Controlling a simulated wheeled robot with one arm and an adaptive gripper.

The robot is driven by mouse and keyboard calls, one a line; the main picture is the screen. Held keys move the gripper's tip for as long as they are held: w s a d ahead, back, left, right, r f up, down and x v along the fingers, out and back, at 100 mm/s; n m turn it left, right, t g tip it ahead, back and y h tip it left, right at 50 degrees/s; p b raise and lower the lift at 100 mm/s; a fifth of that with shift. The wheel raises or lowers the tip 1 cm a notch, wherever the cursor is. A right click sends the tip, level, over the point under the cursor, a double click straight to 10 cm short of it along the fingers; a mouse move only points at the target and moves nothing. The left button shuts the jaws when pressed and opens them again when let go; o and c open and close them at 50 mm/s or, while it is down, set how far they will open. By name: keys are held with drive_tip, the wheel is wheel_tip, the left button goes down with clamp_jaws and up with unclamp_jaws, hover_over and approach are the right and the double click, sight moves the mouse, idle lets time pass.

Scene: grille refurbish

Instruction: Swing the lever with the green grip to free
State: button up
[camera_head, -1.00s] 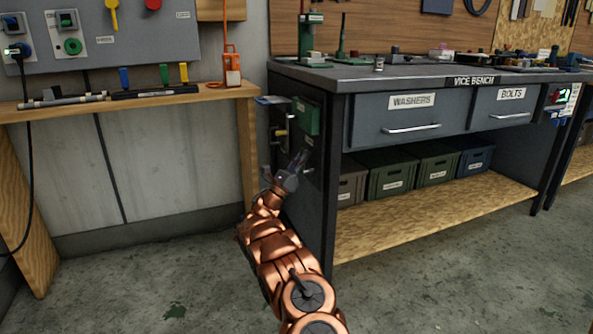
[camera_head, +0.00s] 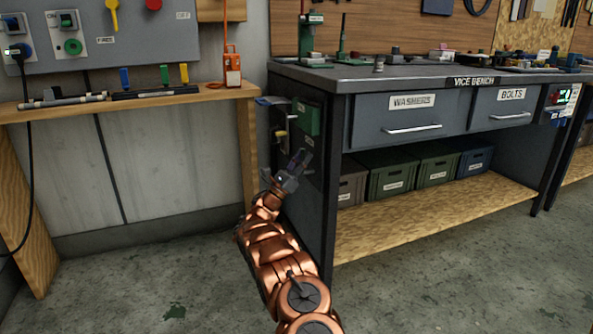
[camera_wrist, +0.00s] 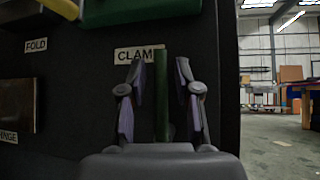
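The lever's upright green grip (camera_wrist: 162,95) shows in the wrist view, in front of the dark side panel of the vice bench and beside the CLAMP label (camera_wrist: 136,54). My gripper (camera_wrist: 161,90) is open, with one finger on each side of the green grip and a gap on both sides. In the head view my gripper (camera_head: 297,160) is at the bench's side panel, below a green box (camera_head: 306,118). The grip cannot be made out there. The lever's lower end and pivot are hidden behind my gripper. No "free" mark is readable.
In the wrist view a green block (camera_wrist: 140,10) is above the grip and a brown plate (camera_wrist: 17,105) is at the left, near FOLD and HINGE labels. A wooden shelf (camera_head: 215,92) stands left of the vice bench (camera_head: 340,79). The floor in front is clear.

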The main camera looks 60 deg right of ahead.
idle(0.5)
drive_tip(key=v, duration=0.9)
idle(0.7)
idle(0.8)
